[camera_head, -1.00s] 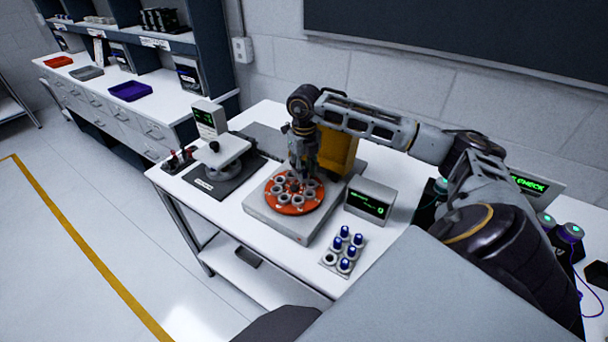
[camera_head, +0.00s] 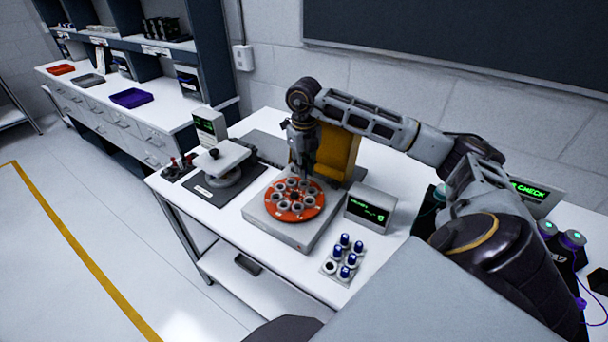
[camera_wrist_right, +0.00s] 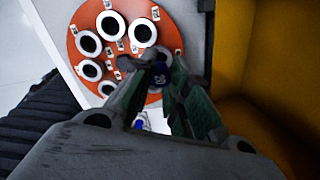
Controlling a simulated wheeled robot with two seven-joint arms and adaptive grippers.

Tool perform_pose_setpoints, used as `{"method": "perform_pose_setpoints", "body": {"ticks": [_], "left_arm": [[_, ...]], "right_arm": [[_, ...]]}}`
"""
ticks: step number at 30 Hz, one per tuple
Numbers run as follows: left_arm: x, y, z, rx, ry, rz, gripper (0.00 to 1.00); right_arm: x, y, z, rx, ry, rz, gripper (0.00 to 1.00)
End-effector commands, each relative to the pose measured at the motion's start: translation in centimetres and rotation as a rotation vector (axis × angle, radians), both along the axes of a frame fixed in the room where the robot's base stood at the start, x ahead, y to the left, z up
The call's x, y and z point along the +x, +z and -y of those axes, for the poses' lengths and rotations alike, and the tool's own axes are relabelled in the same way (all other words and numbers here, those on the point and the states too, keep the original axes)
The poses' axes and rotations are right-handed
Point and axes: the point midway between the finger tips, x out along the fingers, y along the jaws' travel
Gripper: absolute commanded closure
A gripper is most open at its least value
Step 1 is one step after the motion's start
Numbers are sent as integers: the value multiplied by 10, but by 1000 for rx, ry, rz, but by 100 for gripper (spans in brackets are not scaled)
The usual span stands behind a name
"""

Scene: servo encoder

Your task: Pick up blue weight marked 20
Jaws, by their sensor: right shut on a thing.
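My right gripper (camera_head: 306,174) points down over the far part of the orange round disc (camera_head: 298,214), which carries a ring of pale cups with dark openings. My left gripper is out of view.
A small tray (camera_head: 329,268) with several blue-topped weights and one empty dark hole stands at the front right. A display box (camera_head: 370,208) stands beside the disc's grey base (camera_head: 262,217). A yellow block (camera_head: 338,150) stands close behind the gripper. Another instrument (camera_head: 222,168) is at left.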

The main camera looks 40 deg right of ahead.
Motion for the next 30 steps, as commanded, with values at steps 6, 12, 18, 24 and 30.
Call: {"method": "perform_pose_setpoints", "body": {"ticks": [6, 12, 18, 24, 30], "left_arm": [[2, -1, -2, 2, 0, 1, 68], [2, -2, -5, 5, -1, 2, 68], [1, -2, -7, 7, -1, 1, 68], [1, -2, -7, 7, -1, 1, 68], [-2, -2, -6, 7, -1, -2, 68]], "right_arm": [[1, 30, -1, 2, 0, 2, 96], [0, 51, -1, 2, 1, 0, 96], [0, 61, -1, 1, 1, -1, 96], [0, 63, 0, 0, 1, -1, 96], [0, 63, 0, 0, 1, -1, 96]]}}
